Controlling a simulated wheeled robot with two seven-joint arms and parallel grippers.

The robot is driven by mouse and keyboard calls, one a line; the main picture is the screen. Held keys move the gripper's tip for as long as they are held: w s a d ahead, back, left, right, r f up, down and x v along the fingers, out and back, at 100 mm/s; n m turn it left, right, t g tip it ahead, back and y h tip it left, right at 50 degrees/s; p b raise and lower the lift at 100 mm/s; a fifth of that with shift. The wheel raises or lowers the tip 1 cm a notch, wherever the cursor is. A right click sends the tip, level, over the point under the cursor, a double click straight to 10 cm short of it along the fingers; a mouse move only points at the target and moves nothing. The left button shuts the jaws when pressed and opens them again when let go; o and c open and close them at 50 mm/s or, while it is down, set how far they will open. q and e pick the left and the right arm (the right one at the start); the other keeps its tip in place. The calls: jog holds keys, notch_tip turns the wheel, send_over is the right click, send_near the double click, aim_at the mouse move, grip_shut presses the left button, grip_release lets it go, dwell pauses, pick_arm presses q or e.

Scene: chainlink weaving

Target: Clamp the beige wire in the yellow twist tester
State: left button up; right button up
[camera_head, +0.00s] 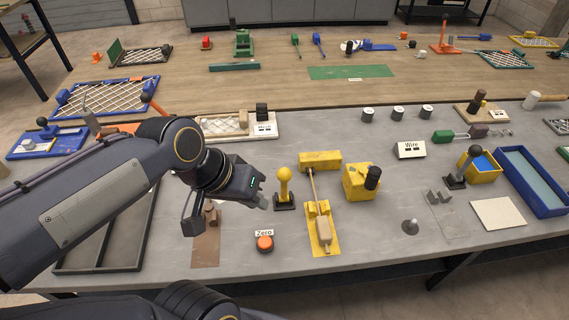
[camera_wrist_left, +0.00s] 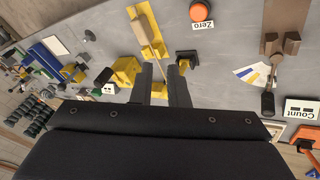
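The yellow twist tester stands in the middle of the grey bench, with a yellow block (camera_head: 320,158) at the back and a yellow base plate (camera_head: 316,241) in front. A thin beige rod, which looks like the wire, (camera_head: 313,187) runs between them to a beige handle-like piece (camera_head: 323,229). It also shows in the left wrist view (camera_wrist_left: 155,44). A yellow ball lever (camera_head: 285,176) stands left of the tester. My left gripper (camera_head: 260,200) hangs left of the lever, apart from the tester. In its wrist view the fingers (camera_wrist_left: 160,72) are parted with nothing between them. My right gripper is out of view.
A yellow box with a black knob (camera_head: 360,184) stands right of the tester. An orange Zero button (camera_head: 265,243) sits in front. A Wire sign (camera_head: 410,149) and several spools (camera_head: 398,112) lie behind. A grey tray (camera_head: 112,250) lies left. The bench right of the box is partly clear.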

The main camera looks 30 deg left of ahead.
aim_at(284, 186)
pick_arm(q)
jog(key=w+a+g, duration=0.1)
jog(key=w, duration=0.3)
jog(key=w+a+r+g, duration=0.1)
jog(key=w, duration=0.3)
jog(key=w+a+r+n+y, duration=0.1)
jog(key=w, duration=0.3)
jog(key=shift+a+r+g, duration=0.25)
jog(key=shift+a+g, duration=0.15)
grip_shut()
jog(key=w+a+f+n+g+y, duration=0.1)
jog(key=w+a+f+n+g, duration=0.15)
jog(key=w, duration=0.75)
jog(key=s+d+f+p, duration=0.2)
jog(key=s+d+f, duration=0.1)
jog(key=f, duration=0.6)
jog(key=shift+s+m+p, duration=0.2)
jog(key=shift+m+p, duration=0.15)
jog(key=shift+d, duration=0.1)
